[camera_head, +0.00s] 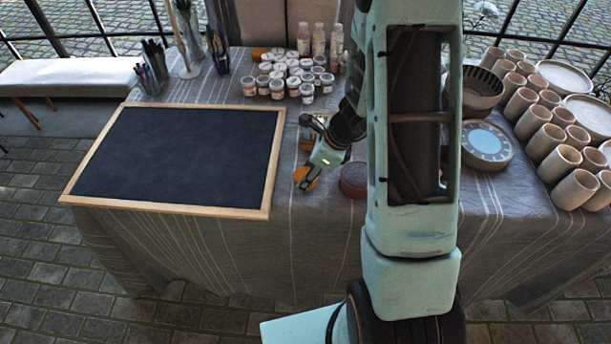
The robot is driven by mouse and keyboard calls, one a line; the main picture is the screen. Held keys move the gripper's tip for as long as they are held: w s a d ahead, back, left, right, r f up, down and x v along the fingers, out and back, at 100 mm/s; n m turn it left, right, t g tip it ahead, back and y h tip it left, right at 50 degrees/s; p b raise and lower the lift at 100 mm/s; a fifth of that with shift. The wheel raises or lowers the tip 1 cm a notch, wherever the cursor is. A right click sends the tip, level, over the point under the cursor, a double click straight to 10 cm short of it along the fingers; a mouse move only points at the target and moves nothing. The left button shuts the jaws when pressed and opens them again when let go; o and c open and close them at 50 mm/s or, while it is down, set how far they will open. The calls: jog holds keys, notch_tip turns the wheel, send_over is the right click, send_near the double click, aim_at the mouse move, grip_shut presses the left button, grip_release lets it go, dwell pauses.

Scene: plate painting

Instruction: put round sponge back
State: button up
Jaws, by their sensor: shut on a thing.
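The round sponge (305,178) is orange and sits between the fingertips of my gripper (307,184), to the right of the framed black board near its lower right part. My gripper is shut on the sponge and points down and to the left. The sponge is small in view and partly covered by the fingers. I cannot tell whether it touches the table. A wooden box or holder (305,143) shows just behind the gripper, partly hidden by it.
A wood-framed black board (185,155) fills the table's left part. Paint jars (285,75) and bottles (318,40) stand at the back. A dark red round item (353,180) lies right of the gripper. A blue-centred plate (486,141) and several clay cups (548,137) stand at right.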

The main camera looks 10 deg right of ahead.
jog(key=shift+f, duration=0.2)
jog(key=o, duration=1.1)
jog(key=shift+r, duration=0.1)
jog(key=shift+r, duration=0.15)
jog(key=shift+r, duration=0.25)
jog(key=p+v, duration=0.2)
jog(key=v, duration=0.9)
jog(key=shift+s+d+r+p, duration=0.15)
jog(key=shift+d+r+p, duration=0.1)
jog(key=shift+p, duration=0.1)
